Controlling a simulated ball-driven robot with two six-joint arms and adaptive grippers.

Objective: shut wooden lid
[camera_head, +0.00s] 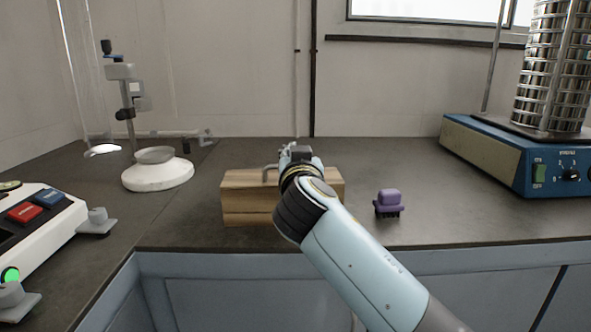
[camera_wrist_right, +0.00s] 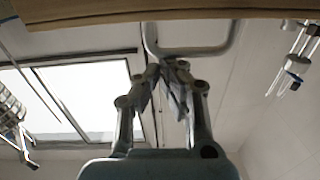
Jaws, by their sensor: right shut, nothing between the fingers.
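A wooden box (camera_head: 247,218) stands on the bench in the middle of the head view, with its right part hidden behind my right arm. Its wooden lid (camera_head: 240,178) looks level on top. A grey metal handle (camera_head: 268,173) shows at the lid, beside my gripper. My right gripper (camera_head: 287,152) is at the top of the box. In the wrist view the wooden edge (camera_wrist_right: 150,14) runs along the top, and the handle (camera_wrist_right: 200,50) hangs from it. The shut, empty fingers (camera_wrist_right: 170,66) are close to the handle; contact is unclear. My left gripper is not in view.
A purple brush (camera_head: 388,202) lies right of the box. A blue sieve shaker (camera_head: 520,160) with stacked sieves stands at the right. A white-based stand (camera_head: 158,178) and a white device with a red button (camera_head: 30,235) are at the left. The bench behind the box is clear.

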